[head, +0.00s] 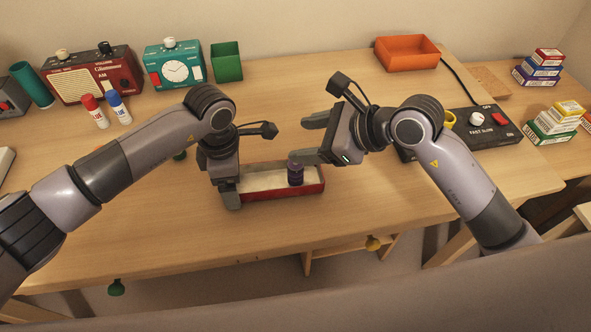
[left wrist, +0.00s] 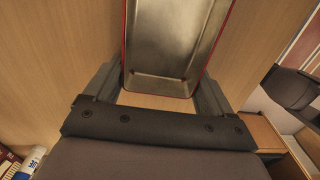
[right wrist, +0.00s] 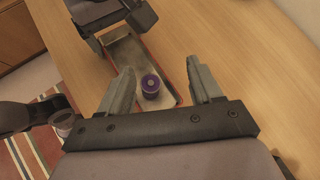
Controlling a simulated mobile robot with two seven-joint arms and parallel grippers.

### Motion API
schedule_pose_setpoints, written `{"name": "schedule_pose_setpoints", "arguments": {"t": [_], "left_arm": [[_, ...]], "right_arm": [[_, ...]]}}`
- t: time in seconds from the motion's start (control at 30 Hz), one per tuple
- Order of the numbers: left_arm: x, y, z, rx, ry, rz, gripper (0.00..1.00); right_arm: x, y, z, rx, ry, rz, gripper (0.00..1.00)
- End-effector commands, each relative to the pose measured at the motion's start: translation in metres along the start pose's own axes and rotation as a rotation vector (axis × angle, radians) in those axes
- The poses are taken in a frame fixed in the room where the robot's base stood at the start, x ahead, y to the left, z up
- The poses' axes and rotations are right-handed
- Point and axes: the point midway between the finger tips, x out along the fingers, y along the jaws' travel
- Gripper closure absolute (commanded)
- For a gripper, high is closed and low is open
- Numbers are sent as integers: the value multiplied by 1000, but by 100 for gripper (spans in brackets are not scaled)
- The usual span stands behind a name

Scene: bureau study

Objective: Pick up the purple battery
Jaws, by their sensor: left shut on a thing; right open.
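The purple battery (head: 296,174) stands upright in the right part of a shallow red tray (head: 262,197) with a metal-looking inner floor. In the right wrist view the battery (right wrist: 151,86) shows its round top between the finger lines of my right gripper (right wrist: 162,75). My right gripper (head: 311,138) is open and empty, just above the battery and apart from it. My left gripper (head: 228,190) is at the tray's left end. In the left wrist view its fingers (left wrist: 156,88) sit on either side of the tray's end (left wrist: 160,84), shut on it.
A red radio (head: 88,86), a teal clock box (head: 174,72) and a green bin (head: 227,62) stand along the back. Red and blue bottles (head: 118,107) stand left. A black switch box (head: 485,127) is right of my right arm. Bare table lies in front of the tray.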

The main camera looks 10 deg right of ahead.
Motion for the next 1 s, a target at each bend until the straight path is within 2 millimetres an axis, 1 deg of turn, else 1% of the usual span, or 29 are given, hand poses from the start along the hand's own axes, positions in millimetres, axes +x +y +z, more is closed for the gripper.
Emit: {"name": "schedule_pose_setpoints", "arguments": {"t": [0.03, 0.2, 0.37, 0.5, 0.7, 0.8, 0.9, 1.0], "left_arm": [[-1, 0, 0, 0, -1, 1, 49], [-1, 0, 0, 0, -1, 1, 49], [-1, 0, 0, 0, -1, 1, 49], [-1, 0, 0, 0, -1, 1, 49], [-1, 0, 0, 0, -1, 1, 49], [-1, 0, 0, 0, -1, 1, 49], [0, 0, 0, 0, -1, 1, 49], [0, 0, 0, 0, -1, 1, 49]], "right_arm": [[1, 9, -4, 35, -19, -10, 36], [-3, 28, -16, 146, -79, -76, 36], [-13, 42, -28, 250, -126, -150, 36], [-25, 52, -40, 335, -156, -218, 36], [-42, 60, -53, 415, -179, -297, 36], [-48, 62, -57, 436, -185, -321, 36], [-48, 61, -59, 446, -187, -334, 36], [-40, 58, -57, 449, -190, -338, 36]]}}
